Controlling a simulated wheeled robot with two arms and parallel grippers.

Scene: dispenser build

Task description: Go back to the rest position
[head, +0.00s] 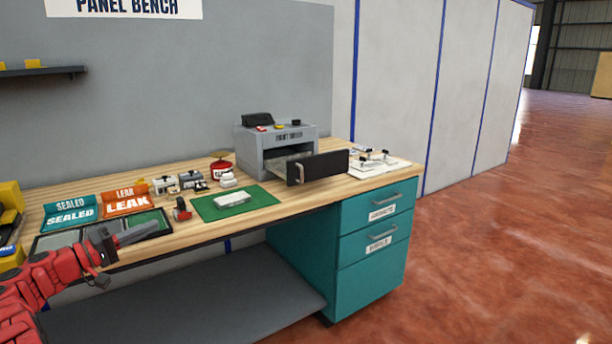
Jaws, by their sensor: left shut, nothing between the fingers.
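My left gripper (132,236) reaches in from the left on its red arm. Its dark fingers are shut with nothing between them. My right gripper does not show.
A grey machine (277,145) stands at the back with its dark-fronted drawer (318,167) pulled out. A green mat (210,210) holds a pale part (232,199). Teal SEALED (70,212) and orange LEAK (126,201) bins stand left. Open floor (500,250) lies right.

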